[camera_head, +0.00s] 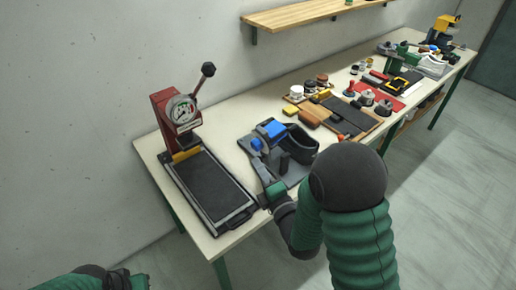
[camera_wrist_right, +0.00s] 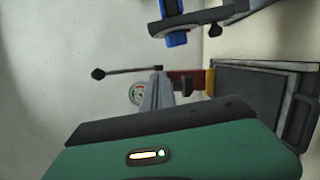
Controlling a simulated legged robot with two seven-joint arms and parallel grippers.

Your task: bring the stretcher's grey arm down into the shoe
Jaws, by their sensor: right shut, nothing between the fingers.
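The stretcher (camera_head: 257,152) is a grey fixture with blue parts (camera_head: 271,129) on the near part of the table. The dark shoe (camera_head: 303,150) sits at its right side. I cannot clearly pick out the grey arm from the rest at this size. Part of the stretcher with a blue piece (camera_wrist_right: 174,22) shows at the top of the right wrist view. My right gripper (camera_head: 264,198) is shut and empty, in front of the stretcher near the table's front edge. Its fingers (camera_wrist_right: 158,92) also show in the wrist view, apart from the stretcher. My left gripper (camera_head: 132,281) is low at the left, its fingers not visible.
A red press with a round gauge (camera_head: 180,110) and lever stands left of the stretcher, with a black tray (camera_head: 212,188) before it. Farther along the table (camera_head: 232,137) are boards, jars, tools and a red mat (camera_head: 385,95). A wooden shelf (camera_head: 300,14) hangs on the wall.

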